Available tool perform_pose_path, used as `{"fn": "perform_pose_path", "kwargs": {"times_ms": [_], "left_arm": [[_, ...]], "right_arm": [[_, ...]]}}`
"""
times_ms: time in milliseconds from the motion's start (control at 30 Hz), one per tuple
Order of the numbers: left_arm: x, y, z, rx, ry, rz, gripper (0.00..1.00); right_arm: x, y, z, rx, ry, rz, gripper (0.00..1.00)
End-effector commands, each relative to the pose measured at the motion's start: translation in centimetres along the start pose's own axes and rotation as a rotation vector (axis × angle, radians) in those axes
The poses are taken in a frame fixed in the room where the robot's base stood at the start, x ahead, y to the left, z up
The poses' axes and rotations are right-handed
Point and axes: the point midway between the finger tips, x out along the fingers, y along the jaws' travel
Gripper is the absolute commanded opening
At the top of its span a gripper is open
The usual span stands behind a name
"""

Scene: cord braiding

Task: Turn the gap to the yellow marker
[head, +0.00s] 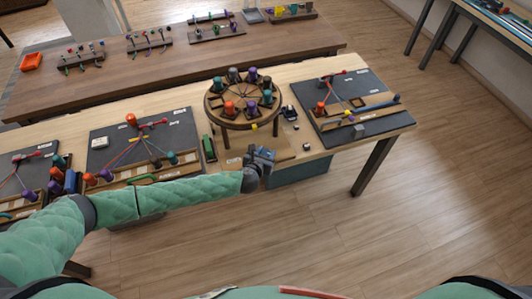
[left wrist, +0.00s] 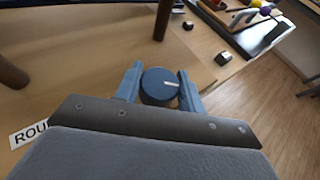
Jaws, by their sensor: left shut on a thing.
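A round wooden braiding disc (head: 243,92) stands on legs on the near table, with several coloured bobbins around its rim. A wider empty space between bobbins seems to lie at the disc's left side. A small yellow marker (head: 254,127) sits at its front edge. My left gripper (head: 264,158) is in front of the disc, low over the table. In the left wrist view its fingers are shut on a dark blue round knob (left wrist: 160,87), one on each side. A white line on the knob points right. My right gripper is not in view.
The disc's legs (left wrist: 163,20) stand close to the gripper. A green block (head: 209,148) lies to the left. Dark boards with cords (head: 140,145) lie left and right (head: 352,105). Small dark blocks (head: 289,113) lie right of the disc.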

Motion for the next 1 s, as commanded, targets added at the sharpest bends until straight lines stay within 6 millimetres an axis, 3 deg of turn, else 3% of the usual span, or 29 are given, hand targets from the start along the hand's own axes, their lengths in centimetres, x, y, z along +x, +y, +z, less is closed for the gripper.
{"fn": "perform_pose_path", "kwargs": {"times_ms": [1000], "left_arm": [[0.09,-0.17,0.1,-0.373,0.001,0.893,0.16]], "right_arm": [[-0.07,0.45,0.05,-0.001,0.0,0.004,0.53]]}}
